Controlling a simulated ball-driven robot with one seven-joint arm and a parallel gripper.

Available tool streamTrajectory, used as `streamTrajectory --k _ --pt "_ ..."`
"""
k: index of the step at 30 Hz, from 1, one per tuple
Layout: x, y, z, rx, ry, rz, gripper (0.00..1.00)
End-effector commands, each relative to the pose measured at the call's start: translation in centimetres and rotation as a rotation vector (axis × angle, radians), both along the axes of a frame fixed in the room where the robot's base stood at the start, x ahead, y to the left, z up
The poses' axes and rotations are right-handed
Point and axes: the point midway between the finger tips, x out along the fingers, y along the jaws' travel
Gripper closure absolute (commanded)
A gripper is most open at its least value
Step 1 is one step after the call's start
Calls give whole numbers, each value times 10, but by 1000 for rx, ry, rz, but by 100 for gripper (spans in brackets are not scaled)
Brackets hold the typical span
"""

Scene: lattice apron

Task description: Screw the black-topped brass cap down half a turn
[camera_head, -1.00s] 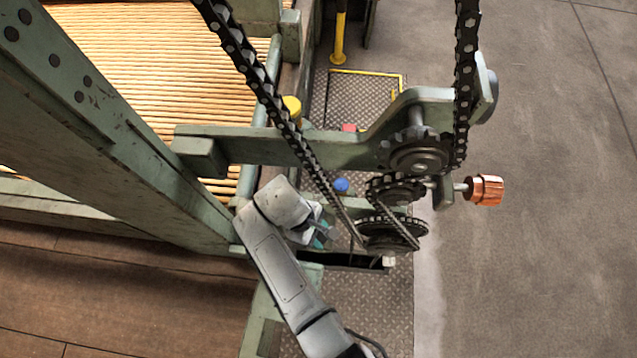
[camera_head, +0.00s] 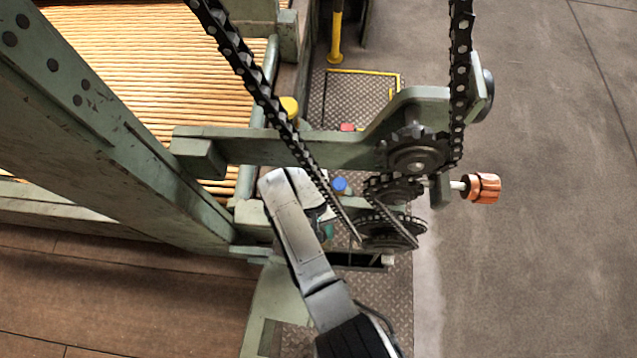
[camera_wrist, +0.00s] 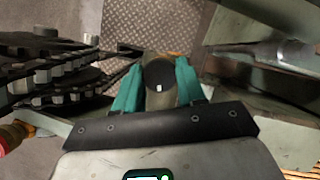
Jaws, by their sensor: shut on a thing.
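In the wrist view, my gripper (camera_wrist: 158,88) has two teal fingers closed on either side of the black-topped brass cap (camera_wrist: 159,75). The cap's round black top faces the camera and has a small white mark on it. A thin brass-coloured edge shows at its far side. The fingers touch the cap left and right. In the head view, my arm covers the cap, and only a little teal of my gripper (camera_head: 326,230) shows beside the chain.
Sprockets (camera_head: 388,232) and chain stand close beside my gripper, also at the left of the wrist view (camera_wrist: 50,75). An orange knob (camera_head: 483,188) sticks out at the right. A green beam (camera_head: 270,148) crosses behind. A blue cap (camera_head: 340,184) and yellow cap (camera_head: 290,106) stand nearby.

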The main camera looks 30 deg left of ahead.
Motion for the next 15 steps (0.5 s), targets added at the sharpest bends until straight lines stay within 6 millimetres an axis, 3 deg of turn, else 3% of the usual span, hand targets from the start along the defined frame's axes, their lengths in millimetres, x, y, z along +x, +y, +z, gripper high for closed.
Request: streamTrajectory --k 15 --pt "2 0 0 3 -2 -186 91"
